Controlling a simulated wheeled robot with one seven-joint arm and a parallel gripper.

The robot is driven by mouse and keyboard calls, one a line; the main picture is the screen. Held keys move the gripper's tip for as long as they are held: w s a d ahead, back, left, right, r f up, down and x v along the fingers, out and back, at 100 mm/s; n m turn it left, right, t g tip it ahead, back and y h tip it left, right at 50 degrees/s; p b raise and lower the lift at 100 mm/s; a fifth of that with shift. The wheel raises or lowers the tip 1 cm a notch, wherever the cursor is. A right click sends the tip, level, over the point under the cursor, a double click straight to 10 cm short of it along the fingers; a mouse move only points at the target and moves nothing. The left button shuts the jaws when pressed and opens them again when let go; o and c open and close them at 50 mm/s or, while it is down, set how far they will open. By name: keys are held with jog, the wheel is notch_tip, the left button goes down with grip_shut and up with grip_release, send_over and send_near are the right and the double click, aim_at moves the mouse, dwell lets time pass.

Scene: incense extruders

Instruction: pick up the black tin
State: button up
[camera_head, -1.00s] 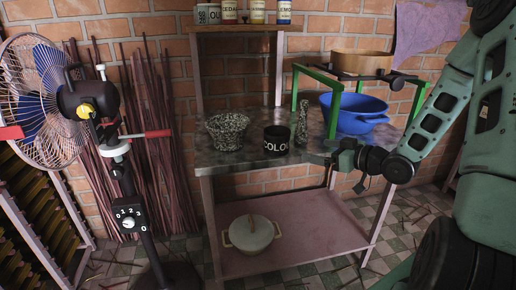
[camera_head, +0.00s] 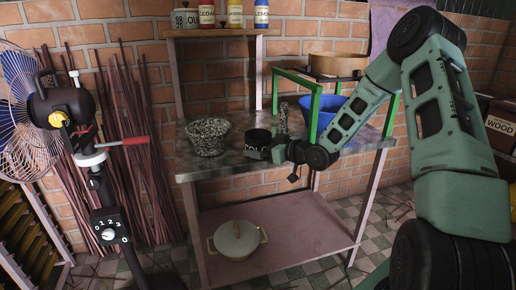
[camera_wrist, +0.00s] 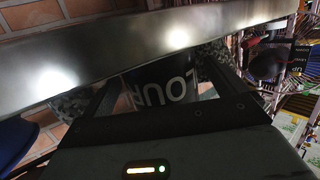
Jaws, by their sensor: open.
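The black tin (camera_head: 258,136) stands upright on the worktop near its front edge, and its front is partly hidden by my gripper (camera_head: 262,153). In the wrist view the tin (camera_wrist: 172,88) shows upside down with white lettering, of which part is visible. My gripper (camera_wrist: 166,98) is open there, with one finger to each side of the lettering. The tin appears between or just beyond the fingers; I cannot tell how deep it sits or whether either finger touches it.
A speckled bowl (camera_head: 208,137) stands left of the tin, a speckled bottle (camera_head: 283,119) close behind right. A green stand (camera_head: 316,107) and blue basin (camera_head: 330,104) are farther right. A lidded pot (camera_head: 237,241) sits below.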

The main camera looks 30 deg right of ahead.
jog(key=shift+x, duration=1.15)
jog(key=c, duration=1.1)
jog(key=shift+r, duration=0.1)
